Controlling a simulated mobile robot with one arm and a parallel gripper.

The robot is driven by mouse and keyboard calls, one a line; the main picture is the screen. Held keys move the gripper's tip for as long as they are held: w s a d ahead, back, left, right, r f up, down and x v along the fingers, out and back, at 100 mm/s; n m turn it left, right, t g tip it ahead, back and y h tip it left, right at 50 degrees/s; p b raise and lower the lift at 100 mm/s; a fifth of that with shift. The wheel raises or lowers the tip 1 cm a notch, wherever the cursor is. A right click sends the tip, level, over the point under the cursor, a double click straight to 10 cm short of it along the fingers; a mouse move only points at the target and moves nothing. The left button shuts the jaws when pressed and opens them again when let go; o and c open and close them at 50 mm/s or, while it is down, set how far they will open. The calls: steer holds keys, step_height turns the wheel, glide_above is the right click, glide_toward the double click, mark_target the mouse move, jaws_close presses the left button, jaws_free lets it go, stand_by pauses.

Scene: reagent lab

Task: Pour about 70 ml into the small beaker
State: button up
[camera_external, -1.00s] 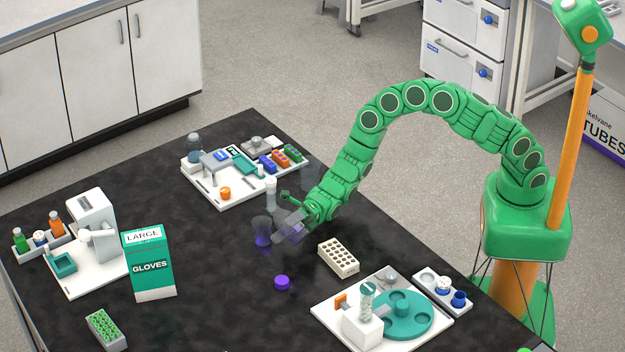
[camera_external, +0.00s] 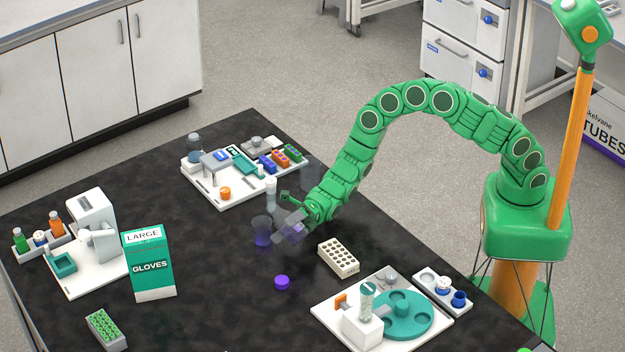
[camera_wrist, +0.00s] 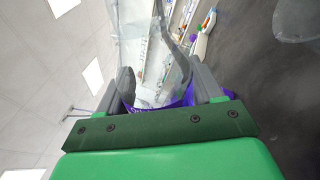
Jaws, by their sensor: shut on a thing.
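In the external view my gripper (camera_external: 300,220) is over the middle of the bench, shut on a clear vessel (camera_external: 287,222) with purple liquid. The vessel is tilted, its mouth toward the left. A small clear beaker (camera_external: 262,226) stands on the bench just left of it, with purple liquid in its lower part. In the wrist view the held vessel (camera_wrist: 168,75) is between my fingers (camera_wrist: 166,88), purple near its lower part. A clear round vessel, probably the beaker (camera_wrist: 297,18), is at the upper right. I cannot read the beaker's level or see a stream.
A purple cap (camera_external: 281,283) lies on the bench in front. A white tube rack (camera_external: 339,258) is right of it. A glove box (camera_external: 150,262) is at the left. The bench left of the beaker is clear.

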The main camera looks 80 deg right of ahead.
steer(key=shift+w+n, duration=0.1)
steer(key=shift+n, duration=0.2)
steer(key=shift+w+d+f+n+g, duration=0.15)
steer(key=shift+f+n+g, duration=0.2)
steer(key=shift+n, duration=0.45)
steer(key=shift+w+d+r+n+g, duration=0.15)
steer(key=shift+n+g, duration=0.1)
steer(key=shift+n, duration=0.35)
steer(key=shift+w+r+n+g, duration=0.1)
steer(key=shift+w+n+g, duration=0.1)
steer(key=shift+n, duration=0.4)
steer(key=shift+n+b, duration=0.3)
steer(key=shift+n, duration=0.3)
steer(key=shift+f+n+g, duration=0.1)
steer(key=shift+n+g, duration=0.3)
steer(key=f+n, duration=0.3)
steer(key=s+f+n+g+h, duration=0.1)
steer(key=n, duration=0.1)
steer(key=shift+a+f+b, duration=0.3)
steer(key=shift+b, duration=0.05)
steer(key=shift+s+f+n+h, duration=0.1)
steer(key=shift+f+n+h, duration=0.15)
steer(key=shift+n, duration=0.95)
steer(key=shift+r, duration=0.1)
